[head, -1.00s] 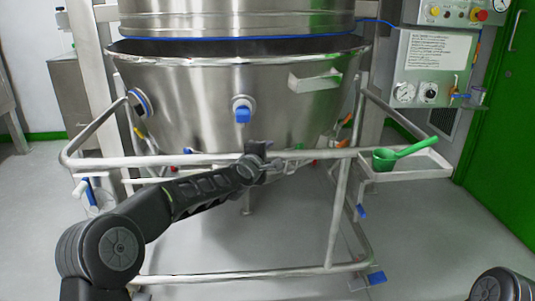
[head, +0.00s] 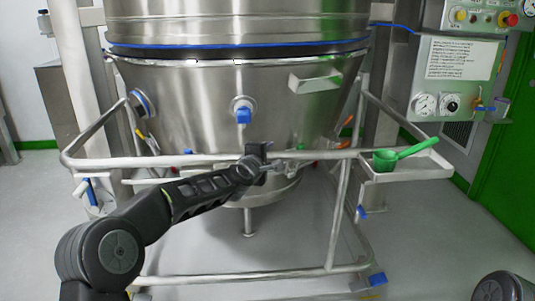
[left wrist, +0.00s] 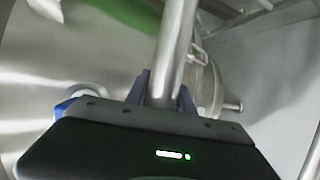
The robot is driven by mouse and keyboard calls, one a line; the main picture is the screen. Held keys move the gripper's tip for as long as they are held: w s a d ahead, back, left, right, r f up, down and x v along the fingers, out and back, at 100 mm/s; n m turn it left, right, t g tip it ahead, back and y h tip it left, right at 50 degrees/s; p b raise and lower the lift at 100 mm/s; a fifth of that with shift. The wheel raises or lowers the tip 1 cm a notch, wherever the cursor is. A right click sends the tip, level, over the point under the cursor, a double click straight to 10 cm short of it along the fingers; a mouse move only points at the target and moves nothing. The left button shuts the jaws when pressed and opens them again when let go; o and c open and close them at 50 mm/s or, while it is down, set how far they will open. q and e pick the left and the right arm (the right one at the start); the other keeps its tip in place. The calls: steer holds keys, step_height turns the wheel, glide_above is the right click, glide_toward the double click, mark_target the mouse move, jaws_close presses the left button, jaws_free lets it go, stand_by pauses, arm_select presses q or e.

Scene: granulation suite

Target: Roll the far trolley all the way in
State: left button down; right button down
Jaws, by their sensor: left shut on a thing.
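The trolley is a tubular steel frame with a front push rail (head: 330,155) and a large steel bowl (head: 190,100) carried in it. The bowl stands beneath a fixed steel cylinder (head: 240,22) with a blue ring at its lower edge; a dark band shows between ring and bowl rim. My left gripper (head: 262,161) is shut on the middle of the rail. In the left wrist view the fingers (left wrist: 162,92) stand either side of the steel bar (left wrist: 178,40), the bowl behind. My right gripper is out of view; only part of my right arm shows at the lower right.
A green scoop (head: 400,153) lies in a side tray (head: 430,168) on the trolley's right. A control panel (head: 455,75) hangs at the back right, beside a green door (head: 508,165). Blue-pedalled castors (head: 377,279) stand on clear grey floor.

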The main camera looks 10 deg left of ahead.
arm_select(q)
steer(key=shift+a+r, duration=0.15)
steer(key=shift+r, duration=0.2)
steer(key=c, duration=1.3)
jaws_free()
steer(key=shift+o, duration=1)
steer(key=shift+f, duration=0.15)
steer(key=shift+s, duration=0.1)
steer(key=d+v, duration=0.1)
steer(key=v, duration=0.6)
steer(key=shift+s+a, duration=0.35)
steer(key=shift+a, duration=0.1)
